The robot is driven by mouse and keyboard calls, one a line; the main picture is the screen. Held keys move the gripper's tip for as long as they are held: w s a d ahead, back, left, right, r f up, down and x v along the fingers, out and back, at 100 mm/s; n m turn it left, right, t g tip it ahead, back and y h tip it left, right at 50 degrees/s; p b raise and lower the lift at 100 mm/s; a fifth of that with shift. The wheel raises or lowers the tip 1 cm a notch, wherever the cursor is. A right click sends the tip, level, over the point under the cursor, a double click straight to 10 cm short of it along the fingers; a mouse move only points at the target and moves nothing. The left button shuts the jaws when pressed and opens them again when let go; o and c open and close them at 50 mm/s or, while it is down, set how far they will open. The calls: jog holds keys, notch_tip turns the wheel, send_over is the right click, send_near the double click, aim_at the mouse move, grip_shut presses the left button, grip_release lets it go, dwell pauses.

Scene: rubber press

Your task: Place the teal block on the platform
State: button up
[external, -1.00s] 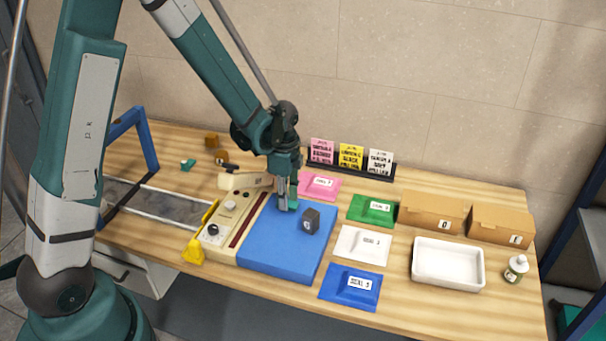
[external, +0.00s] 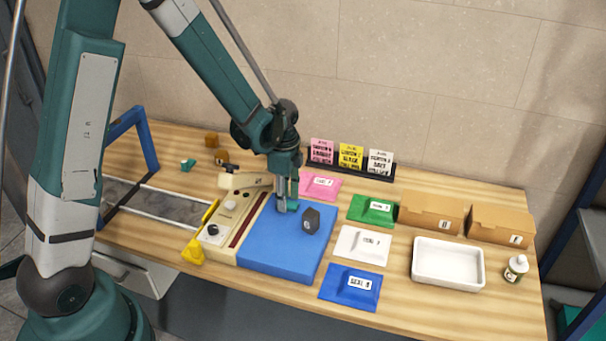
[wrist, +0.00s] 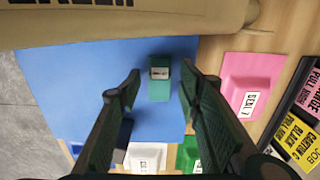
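The teal block (wrist: 159,90) with a small white label stands over the blue platform (wrist: 60,90), between and slightly beyond my fingertips in the wrist view; I cannot tell exactly how it rests. My gripper (wrist: 161,75) is open, with gaps on both sides of the block. In the external view my gripper (external: 287,208) is low over the back part of the blue platform (external: 275,255), and its fingers mostly hide the teal block.
A dark block (external: 311,221) stands on the platform close to my gripper. The beige press (external: 238,205) adjoins on the left. Pink (external: 320,186), green (external: 372,210), white (external: 362,244) and blue (external: 350,288) labelled pads lie right. A white tray (external: 447,284) stands farther right.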

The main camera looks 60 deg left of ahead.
notch_tip(320, 180, up, 12)
jog(key=shift+f, duration=0.2)
dwell(0.6)
dwell(0.8)
jog(key=s+d+r+n+t, duration=0.2)
jog(key=s+d+r, duration=0.1)
jog(key=d+r, duration=0.45)
jog(key=s+d+r+n+t, duration=0.1)
jog(key=s+d+r+n, duration=0.15)
jog(key=d+r, duration=0.45)
jog(key=s+d+r+n+t, duration=0.4)
jog(key=s+d, duration=0.9)
jog(key=shift+d, duration=0.4)
jog(key=shift+r+n, duration=0.1)
jog(key=shift+n, duration=0.15)
